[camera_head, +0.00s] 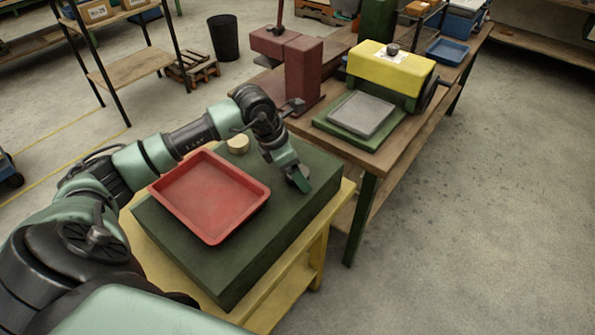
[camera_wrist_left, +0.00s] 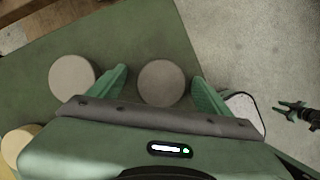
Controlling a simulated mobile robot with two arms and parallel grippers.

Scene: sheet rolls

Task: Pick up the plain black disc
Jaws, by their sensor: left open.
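My left gripper (camera_head: 302,180) points down at the right part of the dark green block top. In the left wrist view its two fingers (camera_wrist_left: 160,88) are apart, with a dark grey-brown disc (camera_wrist_left: 161,83) seen between them. Contact with it cannot be told. This disc is the darkest in view and looks plain, but not truly black. A lighter grey disc (camera_wrist_left: 72,76) lies just left of the left finger. A tan disc (camera_head: 238,144) is farther left; it also shows in the left wrist view (camera_wrist_left: 15,146). What seems my right gripper (camera_wrist_left: 288,108) shows small at the right.
A red tray (camera_head: 212,192) takes up much of the dark green block (camera_head: 222,280), left of my gripper. The block sits on a yellow table (camera_head: 265,318). Behind stands a wooden bench (camera_head: 362,157) with a yellow machine (camera_head: 390,70). Open floor lies to the right.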

